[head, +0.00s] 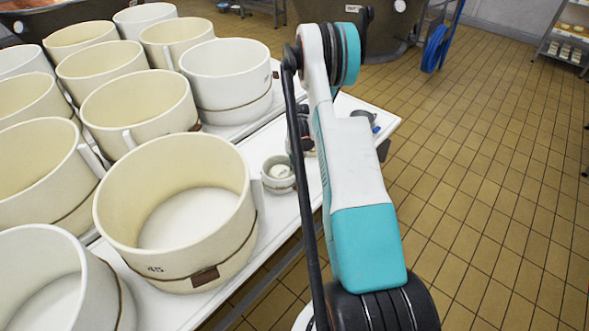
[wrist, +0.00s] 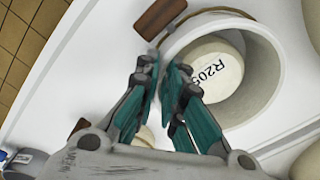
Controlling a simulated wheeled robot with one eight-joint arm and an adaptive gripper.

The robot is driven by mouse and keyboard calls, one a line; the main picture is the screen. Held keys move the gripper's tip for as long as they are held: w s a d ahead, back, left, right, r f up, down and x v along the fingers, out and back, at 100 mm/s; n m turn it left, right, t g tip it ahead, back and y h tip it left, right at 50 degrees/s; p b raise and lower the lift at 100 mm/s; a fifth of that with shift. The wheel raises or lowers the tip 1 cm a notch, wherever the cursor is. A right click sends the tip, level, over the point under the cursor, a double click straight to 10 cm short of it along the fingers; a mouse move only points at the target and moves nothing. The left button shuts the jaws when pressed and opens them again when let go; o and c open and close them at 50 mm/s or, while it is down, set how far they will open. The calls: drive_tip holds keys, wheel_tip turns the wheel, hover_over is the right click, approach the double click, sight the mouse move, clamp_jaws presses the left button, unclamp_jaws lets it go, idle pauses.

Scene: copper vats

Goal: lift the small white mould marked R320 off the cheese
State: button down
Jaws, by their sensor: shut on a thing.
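In the wrist view, a small white round mould (wrist: 272,78) surrounds a pale cheese (wrist: 214,68) whose top reads R205. No R320 mark is legible. A brown block (wrist: 160,17) sits at the mould's outer side, with a cord running from it. My gripper (wrist: 164,76) is shut on the left wall of this mould, one finger on each side of it. Whether the mould's base is clear of the surface cannot be told.
Several large cream moulds (head: 165,250) crowd the white table (head: 345,105) on the left. In the wrist view, another pale cheese (wrist: 145,136) shows partly behind my fingers. Open tiled floor (head: 480,180) lies to the right; a shelf (head: 565,50) stands far right.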

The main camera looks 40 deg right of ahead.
wheel_tip(320, 180, up, 19)
drive_tip(key=p, duration=0.6)
drive_tip(key=shift+r, duration=0.15)
